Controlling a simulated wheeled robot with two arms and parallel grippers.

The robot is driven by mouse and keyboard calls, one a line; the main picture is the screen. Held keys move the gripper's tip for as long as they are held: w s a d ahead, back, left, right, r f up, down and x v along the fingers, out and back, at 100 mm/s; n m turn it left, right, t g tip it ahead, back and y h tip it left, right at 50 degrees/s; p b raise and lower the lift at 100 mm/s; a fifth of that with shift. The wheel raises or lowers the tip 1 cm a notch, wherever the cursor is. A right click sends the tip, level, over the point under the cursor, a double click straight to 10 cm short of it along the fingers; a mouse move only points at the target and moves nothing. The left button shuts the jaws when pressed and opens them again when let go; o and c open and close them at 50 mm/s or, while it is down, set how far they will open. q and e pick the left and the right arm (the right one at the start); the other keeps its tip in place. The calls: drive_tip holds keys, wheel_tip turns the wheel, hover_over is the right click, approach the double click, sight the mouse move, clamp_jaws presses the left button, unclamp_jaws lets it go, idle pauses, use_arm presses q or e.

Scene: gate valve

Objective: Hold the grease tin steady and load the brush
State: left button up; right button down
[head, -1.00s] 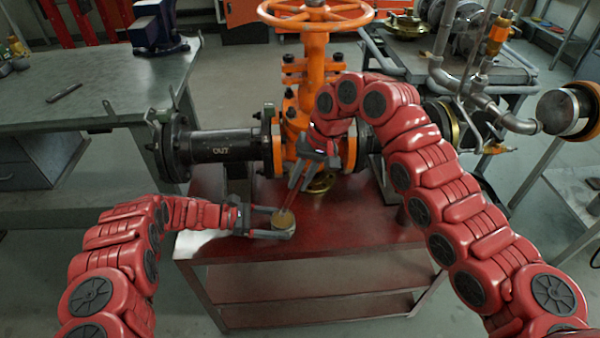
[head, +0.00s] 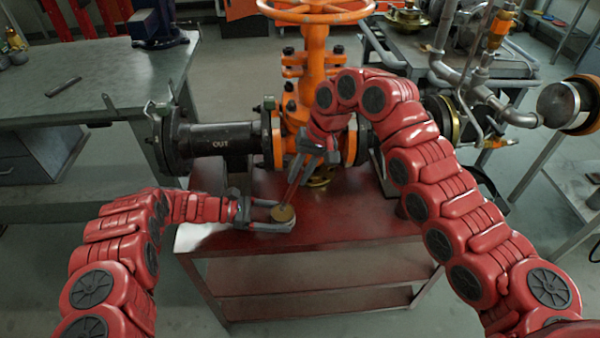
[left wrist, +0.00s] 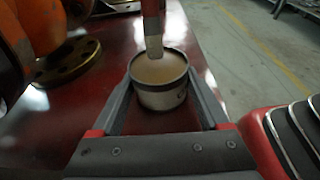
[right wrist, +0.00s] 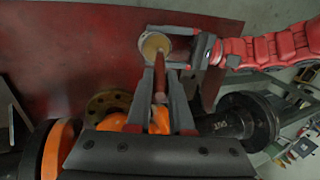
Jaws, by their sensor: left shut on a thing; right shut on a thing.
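The grease tin (head: 282,215) stands on the red cart top near its front edge, with tan grease inside. It also shows in the left wrist view (left wrist: 160,98), upright. My left gripper (head: 284,217) is shut around the tin, one finger on each side. My right gripper (head: 300,178) is above and behind the tin, shut on the brush (right wrist: 160,78), whose reddish handle slants down. In the left wrist view the brush (left wrist: 153,30) has its pale bristle end at the grease surface; I cannot tell how deep it dips.
The orange gate valve (head: 313,70) and black pipe marked OUT (head: 222,139) stand just behind the grippers. A brass flange ring (right wrist: 108,103) lies on the red cart (head: 350,215). The cart's right front is clear. A grey workbench (head: 70,95) stands at left.

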drive_tip(key=shift+f, duration=0.5)
idle(1.2)
drive_tip(key=shift+r, duration=3.55)
use_arm(q)
drive_tip(key=o, duration=0.8)
drive_tip(key=shift+o, duration=0.2)
drive_tip(key=shift+a, duration=0.1)
